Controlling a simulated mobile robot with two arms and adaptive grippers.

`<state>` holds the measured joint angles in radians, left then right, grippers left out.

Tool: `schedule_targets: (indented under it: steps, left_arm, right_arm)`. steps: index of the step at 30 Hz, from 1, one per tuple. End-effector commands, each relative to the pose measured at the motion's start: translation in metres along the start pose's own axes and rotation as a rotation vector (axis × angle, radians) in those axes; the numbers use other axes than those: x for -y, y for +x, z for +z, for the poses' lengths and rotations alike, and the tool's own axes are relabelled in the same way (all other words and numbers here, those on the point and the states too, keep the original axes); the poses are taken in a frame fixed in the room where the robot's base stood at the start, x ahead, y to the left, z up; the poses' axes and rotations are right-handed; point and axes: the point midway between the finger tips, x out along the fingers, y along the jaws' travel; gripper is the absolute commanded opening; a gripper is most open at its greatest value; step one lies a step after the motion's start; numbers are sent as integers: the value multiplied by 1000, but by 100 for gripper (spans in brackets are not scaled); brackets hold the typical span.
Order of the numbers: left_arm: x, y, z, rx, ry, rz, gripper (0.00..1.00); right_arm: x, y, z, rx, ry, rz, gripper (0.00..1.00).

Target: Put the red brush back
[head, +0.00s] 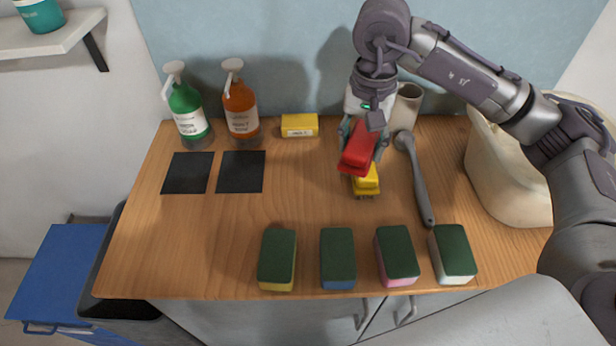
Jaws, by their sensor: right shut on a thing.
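The red brush (358,150) is in my right gripper (361,143), whose fingers are shut on its two sides. The brush is tilted and appears raised above the wooden counter (290,205). A yellow brush (366,180) lies just below and in front of it in the picture, partly hidden by it. I cannot tell whether the two brushes touch. My left gripper is not in view.
Green (187,110) and orange (241,112) pump bottles stand at the back left, behind black mats (240,172). Several sponges (338,255) line the front.

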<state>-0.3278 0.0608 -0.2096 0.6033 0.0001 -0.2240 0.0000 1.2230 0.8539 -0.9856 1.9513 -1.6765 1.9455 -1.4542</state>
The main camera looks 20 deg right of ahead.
Motion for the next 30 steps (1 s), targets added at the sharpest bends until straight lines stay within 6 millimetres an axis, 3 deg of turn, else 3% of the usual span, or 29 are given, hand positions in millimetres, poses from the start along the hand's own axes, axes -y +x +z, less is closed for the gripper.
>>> schedule_targets:
  steps: [9,13,18,22,30]
  left_arm:
    - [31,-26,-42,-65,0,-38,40]
    - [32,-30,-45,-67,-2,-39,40]
    - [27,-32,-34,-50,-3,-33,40]
    - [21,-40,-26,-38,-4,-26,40]
    - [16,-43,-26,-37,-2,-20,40]
  right_arm:
    - [72,39,5,4,-5,2,20]
    - [91,52,5,3,-5,2,20]
    - [99,62,5,1,-4,2,20]
    - [98,81,6,4,-3,6,20]
    - [98,99,5,-1,-4,1,20]
